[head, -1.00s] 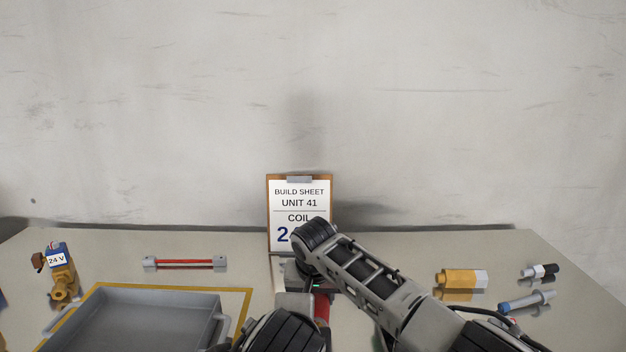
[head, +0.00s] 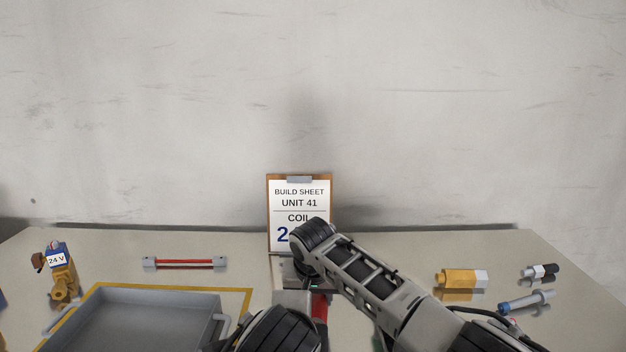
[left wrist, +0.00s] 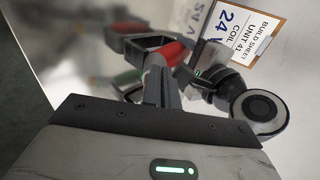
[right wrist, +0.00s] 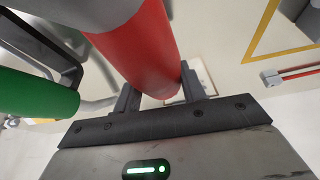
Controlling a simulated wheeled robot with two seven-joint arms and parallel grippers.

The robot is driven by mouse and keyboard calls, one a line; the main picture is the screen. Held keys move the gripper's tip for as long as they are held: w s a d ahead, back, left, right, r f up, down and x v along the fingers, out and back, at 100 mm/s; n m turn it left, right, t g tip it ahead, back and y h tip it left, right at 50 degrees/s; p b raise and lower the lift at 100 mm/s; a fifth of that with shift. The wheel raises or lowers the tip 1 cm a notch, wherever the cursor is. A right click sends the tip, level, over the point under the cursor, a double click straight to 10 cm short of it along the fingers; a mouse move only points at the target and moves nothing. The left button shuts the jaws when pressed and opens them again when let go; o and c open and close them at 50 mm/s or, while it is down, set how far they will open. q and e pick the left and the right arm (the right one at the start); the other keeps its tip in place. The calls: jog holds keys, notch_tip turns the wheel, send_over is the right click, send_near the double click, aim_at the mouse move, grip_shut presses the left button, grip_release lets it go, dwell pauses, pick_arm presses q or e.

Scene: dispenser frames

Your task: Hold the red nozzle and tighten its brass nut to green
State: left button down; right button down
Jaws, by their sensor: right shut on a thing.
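The red nozzle (head: 320,310) shows in part behind my arms in the head view and larger in the right wrist view (right wrist: 140,45). My right gripper (right wrist: 160,95) is shut on it, with one finger on each side. My left gripper (left wrist: 160,90) is close by; its narrow grey fingers stand in front of the red nozzle (left wrist: 172,54) in the left wrist view. Whether they hold anything cannot be told. A green cylinder (right wrist: 35,98) shows beside the nozzle. The brass nut is not visible in any view.
A grey tray (head: 150,294) inside a yellow outline fills the left front. Behind it lie a red rod (head: 185,263) and a 24 V valve (head: 62,280). A build sheet clipboard (head: 300,205) stands at the back. A brass fitting (head: 458,278) and small parts lie right.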

jog(key=shift+a, duration=0.15)
jog(key=shift+d, duration=0.2)
pick_arm(q)
jog(key=v, duration=0.6)
jog(key=shift+a, duration=0.2)
pick_arm(e)
jog(key=shift+w, duration=0.1)
jog(key=c, duration=0.7)
grip_release()
jog(key=shift+c, duration=0.2)
